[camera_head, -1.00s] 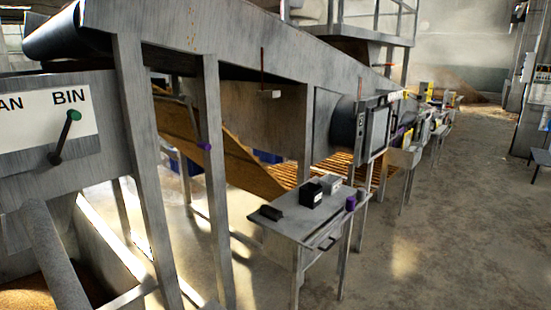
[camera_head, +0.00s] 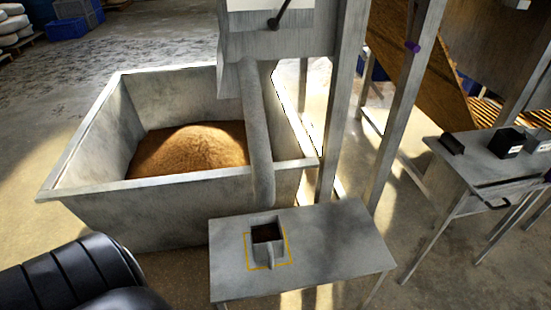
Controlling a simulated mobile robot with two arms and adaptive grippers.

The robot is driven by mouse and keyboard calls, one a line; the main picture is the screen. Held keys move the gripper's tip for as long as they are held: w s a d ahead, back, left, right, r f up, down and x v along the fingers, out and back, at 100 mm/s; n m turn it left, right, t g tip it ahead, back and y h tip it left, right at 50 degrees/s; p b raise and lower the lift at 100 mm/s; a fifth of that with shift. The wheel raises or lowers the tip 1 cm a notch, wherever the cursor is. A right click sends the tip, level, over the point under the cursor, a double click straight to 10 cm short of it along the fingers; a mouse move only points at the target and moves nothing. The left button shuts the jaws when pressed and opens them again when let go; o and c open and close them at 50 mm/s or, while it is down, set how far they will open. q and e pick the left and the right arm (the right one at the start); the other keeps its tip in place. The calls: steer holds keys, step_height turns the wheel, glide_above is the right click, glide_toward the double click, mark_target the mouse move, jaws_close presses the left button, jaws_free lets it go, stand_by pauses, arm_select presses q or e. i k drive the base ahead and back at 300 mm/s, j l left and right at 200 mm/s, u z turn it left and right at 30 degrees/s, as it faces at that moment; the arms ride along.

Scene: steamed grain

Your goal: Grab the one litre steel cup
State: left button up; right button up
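A small square steel cup (camera_head: 267,238) stands upright on the near grey metal table (camera_head: 345,245), inside a yellow outlined square. Its open top faces up and its inside looks dark brown; I cannot tell whether it holds grain. A narrow upright part, perhaps a handle, shows on its near side. A black ribbed part of my own body shows at the bottom left, apart from the table. Neither of my grippers is in view.
A large grey bin (camera_head: 140,205) with a heap of brown grain (camera_head: 190,148) stands behind the table, with a sloping pipe (camera_head: 257,140) at its right. Steel posts stand behind the table. Another table (camera_head: 480,160) with small black boxes is at the right.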

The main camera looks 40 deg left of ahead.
mark_target(266, 233)
steer(key=u, duration=1.3)
